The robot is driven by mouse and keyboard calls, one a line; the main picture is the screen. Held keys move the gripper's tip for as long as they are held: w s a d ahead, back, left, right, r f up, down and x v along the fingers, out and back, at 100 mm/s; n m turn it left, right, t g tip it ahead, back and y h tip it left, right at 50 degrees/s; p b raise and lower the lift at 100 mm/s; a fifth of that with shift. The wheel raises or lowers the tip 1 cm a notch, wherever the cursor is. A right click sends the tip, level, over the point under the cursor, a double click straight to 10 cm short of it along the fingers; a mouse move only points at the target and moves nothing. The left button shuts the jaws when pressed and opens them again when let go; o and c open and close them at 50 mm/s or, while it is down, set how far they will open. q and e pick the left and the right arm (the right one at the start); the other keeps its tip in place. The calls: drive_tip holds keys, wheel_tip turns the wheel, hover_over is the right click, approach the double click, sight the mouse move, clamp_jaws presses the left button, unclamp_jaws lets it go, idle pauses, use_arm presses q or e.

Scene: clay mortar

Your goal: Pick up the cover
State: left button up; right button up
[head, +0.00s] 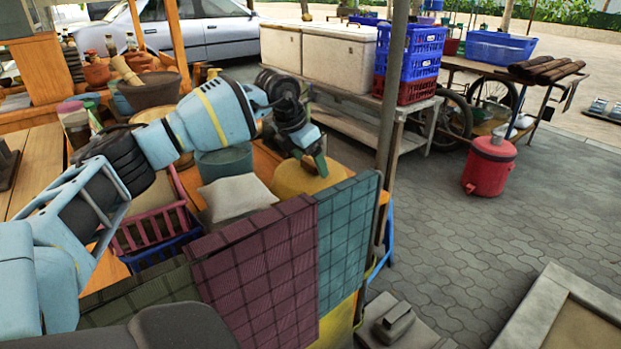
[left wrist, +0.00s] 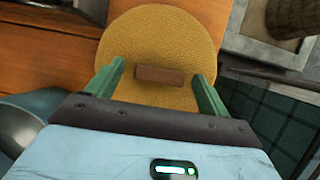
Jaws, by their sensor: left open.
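The cover (left wrist: 165,40) is a round, yellow woven lid with a small brown bar handle (left wrist: 160,75) in its middle. In the head view the cover (head: 298,182) lies at the right end of the wooden table, partly hidden by my left gripper (head: 308,163). My left gripper is open above the cover. In the left wrist view its two green fingers (left wrist: 156,72) stand on either side of the handle, apart from it. Whether the fingertips touch the cover I cannot tell. My right gripper is not in view.
A teal pot (head: 226,163) and a pale cushion-like sack (head: 236,197) stand left of the cover. A pink basket (head: 152,234) is farther left. Maroon and teal checked cloths (head: 262,262) hang in front. A red cooler (head: 489,167) stands on open paving at right.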

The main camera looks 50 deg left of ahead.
use_arm(q)
drive_tip(key=c, duration=1.5)
drive_tip(key=shift+o, duration=0.2)
drive_tip(key=shift+r, duration=0.1)
wheel_tip(320, 180, up, 18)
drive_tip(key=p, duration=0.3)
